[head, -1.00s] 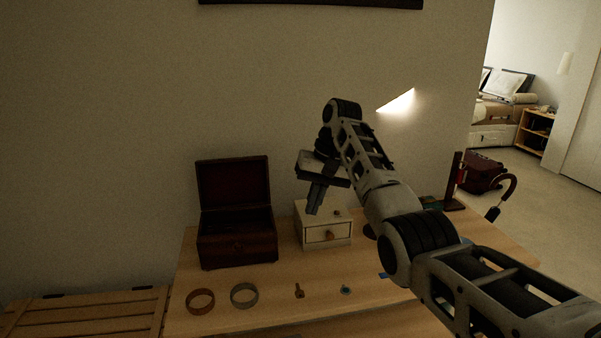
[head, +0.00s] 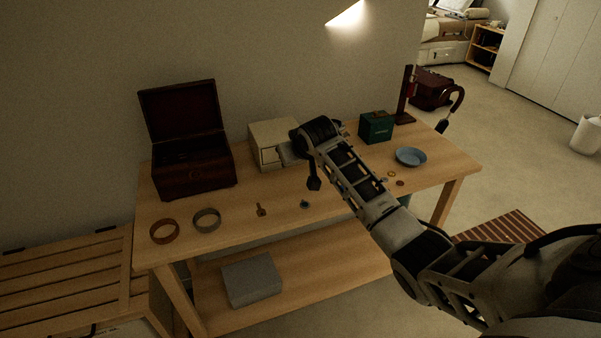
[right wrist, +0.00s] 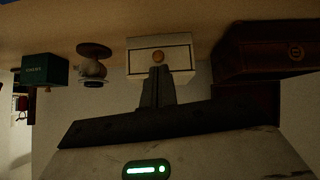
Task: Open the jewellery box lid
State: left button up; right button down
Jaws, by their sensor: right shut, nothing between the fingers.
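The dark brown jewellery box (head: 195,176) stands at the left back of the wooden table in the head view. Its lid (head: 180,111) is raised and leans back toward the wall, so the box is open. The box also shows at the upper right of the right wrist view (right wrist: 270,58). My right gripper (head: 314,184) is to the right of the box, in front of the small white drawer box, and apart from the jewellery box. In the right wrist view its fingers (right wrist: 158,88) are together and hold nothing. My left gripper is not in view.
A white drawer box (head: 270,141) stands right of the jewellery box. A green box (head: 376,127) and a blue dish (head: 410,157) are on the right. A grey box (head: 251,279) sits on the lower shelf.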

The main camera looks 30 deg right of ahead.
notch_tip(320, 180, up, 4)
jog(key=w+a+n+t, duration=0.3)
jog(key=t, duration=0.2)
jog(key=s+a+f+n+y, duration=0.1)
jog(key=s+a+f+y, duration=0.1)
jog(key=s+a+f, duration=0.45)
jog(key=s+a+f+y, duration=0.1)
jog(key=s+a+f, duration=0.3)
jog(key=s+f, duration=0.5)
jog(key=s+a+f+g, duration=0.2)
jog(key=s+a, duration=0.1)
jog(key=s, duration=0.7)
jog(key=s+a+f+g+y, duration=0.1)
jog(key=s+a+f, duration=0.2)
jog(key=s, duration=0.7)
jog(key=shift+s+a+m+g+y, duration=0.2)
jog(key=shift+a+m+g+y, duration=0.1)
jog(key=shift+g, duration=0.1)
